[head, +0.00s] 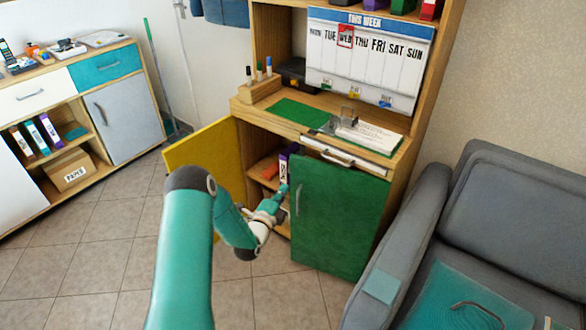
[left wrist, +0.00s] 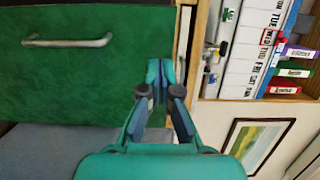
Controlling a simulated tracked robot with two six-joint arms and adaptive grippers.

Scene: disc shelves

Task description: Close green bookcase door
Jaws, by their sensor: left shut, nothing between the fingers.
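The green bookcase door (head: 338,215) covers the right part of the lower cabinet in the head view; I cannot tell whether it stands slightly ajar. Its upright metal handle (head: 298,199) is near its left edge. In the left wrist view the green door (left wrist: 85,75) fills the upper left, with its handle (left wrist: 67,41) showing. My left gripper (head: 283,190) is at the door's left edge, in front of the cabinet opening. It is shut and empty, its fingertips (left wrist: 160,68) together near the door's edge in the wrist view; contact is unclear. My right gripper is not in view.
The yellow door (head: 205,158) stands open at the left, with an orange object and binder inside. A grey sofa (head: 515,210) stands close at the right. A weekly board (head: 370,60) stands above the desk surface. Tiled floor is free at the left.

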